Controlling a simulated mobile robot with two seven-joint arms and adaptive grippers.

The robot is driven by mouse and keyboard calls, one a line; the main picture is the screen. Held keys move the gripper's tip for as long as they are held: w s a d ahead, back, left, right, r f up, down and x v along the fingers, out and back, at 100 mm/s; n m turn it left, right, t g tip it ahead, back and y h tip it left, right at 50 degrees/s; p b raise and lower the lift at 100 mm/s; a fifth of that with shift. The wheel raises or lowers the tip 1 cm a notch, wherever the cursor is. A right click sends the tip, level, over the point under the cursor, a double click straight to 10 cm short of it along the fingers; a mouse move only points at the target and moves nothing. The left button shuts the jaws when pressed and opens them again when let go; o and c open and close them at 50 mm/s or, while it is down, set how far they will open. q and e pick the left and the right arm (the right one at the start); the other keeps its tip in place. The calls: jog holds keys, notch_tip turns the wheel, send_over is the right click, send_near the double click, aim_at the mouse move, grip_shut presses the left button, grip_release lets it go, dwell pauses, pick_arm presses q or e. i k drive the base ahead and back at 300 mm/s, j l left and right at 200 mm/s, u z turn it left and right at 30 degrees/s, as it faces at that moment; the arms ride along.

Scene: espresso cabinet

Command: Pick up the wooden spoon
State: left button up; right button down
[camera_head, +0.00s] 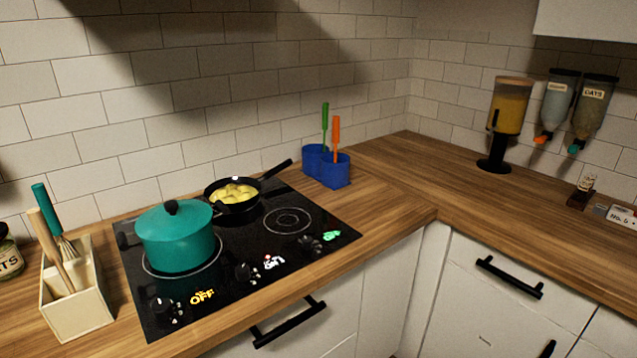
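A wooden utensil (47,228), which looks like the wooden spoon, leans in a cream holder (80,322) at the left end of the counter. Its pale handle sticks up and tilts to the left. Its lower end is inside the holder and hidden. A whisk (46,213) with a teal handle stands just behind it in the same holder. Neither of my grippers is in view.
A teal lidded pot (178,243) stands on the black cooktop (245,290) right of the holder. Behind it is a frying pan (216,191) with yellow food. A blue holder (336,172) stands by the wall. A glass jar (8,250) is at the far left.

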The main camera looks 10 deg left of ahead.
aim_at(40, 226)
jog(key=u, duration=1.75)
